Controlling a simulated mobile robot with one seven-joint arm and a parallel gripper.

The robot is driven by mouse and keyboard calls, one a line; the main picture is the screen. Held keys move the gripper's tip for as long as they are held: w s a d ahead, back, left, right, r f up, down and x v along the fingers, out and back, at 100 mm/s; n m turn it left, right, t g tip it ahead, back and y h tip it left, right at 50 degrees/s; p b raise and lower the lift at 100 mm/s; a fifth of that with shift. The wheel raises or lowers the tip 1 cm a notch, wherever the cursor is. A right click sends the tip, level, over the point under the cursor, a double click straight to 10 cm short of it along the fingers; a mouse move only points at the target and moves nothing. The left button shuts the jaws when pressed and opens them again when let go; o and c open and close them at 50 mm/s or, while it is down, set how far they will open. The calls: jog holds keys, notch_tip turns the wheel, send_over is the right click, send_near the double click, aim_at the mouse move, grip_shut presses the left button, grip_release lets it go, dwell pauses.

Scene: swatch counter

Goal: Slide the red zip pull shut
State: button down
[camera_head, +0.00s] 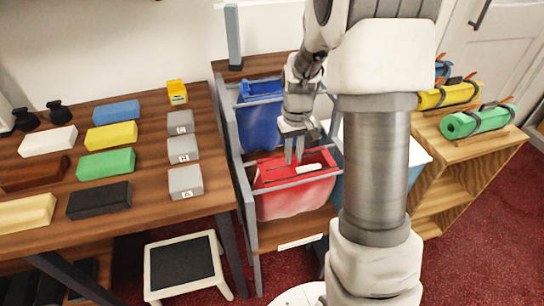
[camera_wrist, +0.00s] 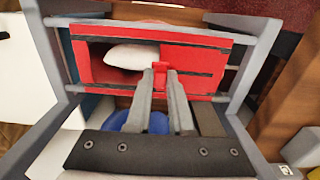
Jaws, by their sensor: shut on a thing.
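A red bag (camera_head: 295,200) hangs in the front bay of a grey rack. In the wrist view its top (camera_wrist: 205,57) faces me, with an opening on the left side where a white padded thing (camera_wrist: 130,56) shows. The right side of the top looks covered by red material. The small red zip pull (camera_wrist: 160,69) stands at the right end of the opening. My gripper (camera_wrist: 160,76) is shut on the pull; its fingertips also show over the bag in the head view (camera_head: 294,160). The pull is hidden by my fingers in the head view.
The rack's grey rails (camera_head: 290,184) run close beside the bag's top. A blue bag (camera_head: 258,120) hangs behind the red one. A table (camera_head: 60,228) with coloured blocks stands left; a wooden shelf (camera_head: 470,170) with rolled mats stands right. A step stool (camera_head: 185,265) is on the floor.

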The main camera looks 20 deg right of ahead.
jog(key=d+p, duration=0.1)
jog(key=d, duration=0.9)
jog(key=shift+d+r, duration=0.1)
jog(key=shift+d, duration=0.1)
jog(key=c, duration=0.8)
grip_release()
jog(key=shift+d, duration=0.1)
notch_tip(320, 180, up, 17)
jog(key=p, duration=0.3)
jog(key=shift+r, duration=0.15)
